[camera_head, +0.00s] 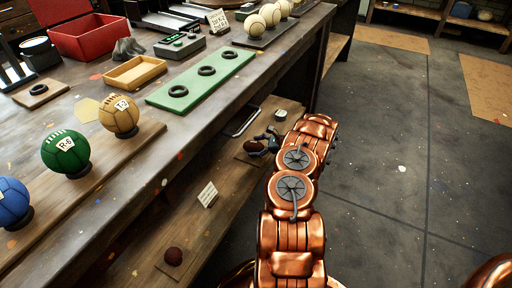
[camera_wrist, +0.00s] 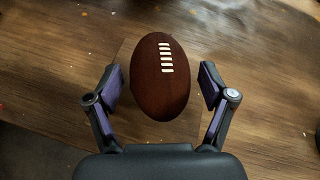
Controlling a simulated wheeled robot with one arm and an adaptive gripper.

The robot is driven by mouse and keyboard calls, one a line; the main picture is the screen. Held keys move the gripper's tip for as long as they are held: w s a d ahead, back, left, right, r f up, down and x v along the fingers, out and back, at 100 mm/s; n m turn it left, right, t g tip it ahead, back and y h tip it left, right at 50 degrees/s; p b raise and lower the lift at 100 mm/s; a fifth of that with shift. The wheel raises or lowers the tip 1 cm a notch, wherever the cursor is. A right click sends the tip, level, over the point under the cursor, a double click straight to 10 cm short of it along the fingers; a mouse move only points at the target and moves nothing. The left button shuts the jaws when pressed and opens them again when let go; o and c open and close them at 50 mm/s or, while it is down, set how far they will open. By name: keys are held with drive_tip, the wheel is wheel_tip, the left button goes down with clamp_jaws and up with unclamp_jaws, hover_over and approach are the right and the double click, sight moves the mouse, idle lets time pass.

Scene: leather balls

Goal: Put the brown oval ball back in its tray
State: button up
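The brown oval ball (camera_wrist: 159,78), with white laces, lies between the two fingers of my gripper (camera_wrist: 160,84) in the wrist view. The fingers are spread, with a visible gap on each side of the ball. In the head view the ball (camera_head: 253,147) shows small on the lower shelf, beside my gripper (camera_head: 266,142). A thin board (camera_wrist: 123,62) shows under the ball.
The bench top (camera_head: 190,122) overhangs the lower shelf. It holds blue, green (camera_head: 65,152) and tan (camera_head: 119,115) balls, a green board (camera_head: 200,80) with black rings and a red box (camera_head: 86,36). The floor right is clear.

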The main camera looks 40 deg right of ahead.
drive_tip(key=shift+r, duration=0.1)
drive_tip(key=shift+r, duration=0.2)
drive_tip(key=p+v, duration=0.3)
drive_tip(key=v, duration=0.9)
idle(0.4)
